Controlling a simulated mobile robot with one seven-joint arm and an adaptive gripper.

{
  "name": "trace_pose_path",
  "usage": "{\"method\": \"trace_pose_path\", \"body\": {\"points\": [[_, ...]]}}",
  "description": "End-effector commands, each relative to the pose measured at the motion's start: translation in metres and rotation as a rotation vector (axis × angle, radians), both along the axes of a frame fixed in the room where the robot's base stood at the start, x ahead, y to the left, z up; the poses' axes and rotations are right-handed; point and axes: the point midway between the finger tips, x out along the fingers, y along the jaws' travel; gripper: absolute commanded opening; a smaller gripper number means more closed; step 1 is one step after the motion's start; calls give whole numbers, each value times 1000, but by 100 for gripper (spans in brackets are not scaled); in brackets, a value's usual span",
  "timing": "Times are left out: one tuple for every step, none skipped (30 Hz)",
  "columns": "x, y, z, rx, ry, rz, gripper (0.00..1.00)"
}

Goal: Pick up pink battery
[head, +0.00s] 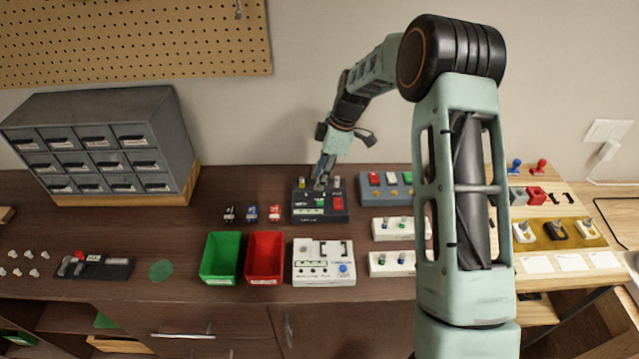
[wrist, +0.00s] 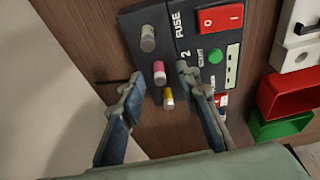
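The pink battery (wrist: 158,72) looks like a small pink-and-white cylinder, standing in the dark panel box (wrist: 185,25) in the wrist view. It sits between a grey cylinder (wrist: 147,38) and a yellow-and-white one (wrist: 168,98) in a row. My gripper (wrist: 159,76) is open, with one finger on each side of the pink battery; I cannot tell whether either finger touches it. In the head view my gripper (head: 322,183) reaches down over the dark box (head: 320,215) and hides part of its top; the pink battery cannot be made out there.
The box carries a red switch (wrist: 220,17) and a green button (wrist: 216,55). Green (head: 221,279) and red (head: 265,281) bins and a white device (head: 310,276) stand in front. Small black, blue and red items (head: 252,214) lie left of the box. A drawer cabinet (head: 100,145) stands far left.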

Motion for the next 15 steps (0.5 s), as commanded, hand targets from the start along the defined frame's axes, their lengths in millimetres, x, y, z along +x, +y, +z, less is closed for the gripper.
{"method": "trace_pose_path", "body": {"points": [[0, 0, 0, 0, 0, 0, 25], [0, 0, 0, 0, 0, 0, 22], [0, 0, 0, 0, 0, 0, 17], [0, 0, 0, 0, 0, 0, 14], [0, 0, 0, 0, 0, 0, 11], [0, 0, 0, 0, 0, -1, 6], [0, 0, 0, 0, 0, -1, 3], [0, 0, 0, 0, 0, -1, 0], [0, 0, 0, 0, 0, -1, 0], [0, 0, 0, 0, 0, -1, 0], [0, 0, 0, 0, 0, -1, 0], [0, 0, 0, 0, 0, -1, 0], [0, 0, 0, 0, 0, -1, 0], [0, 0, 0, 0, 0, -1, 0], [0, 0, 0, 0, 0, -1, 0]]}}
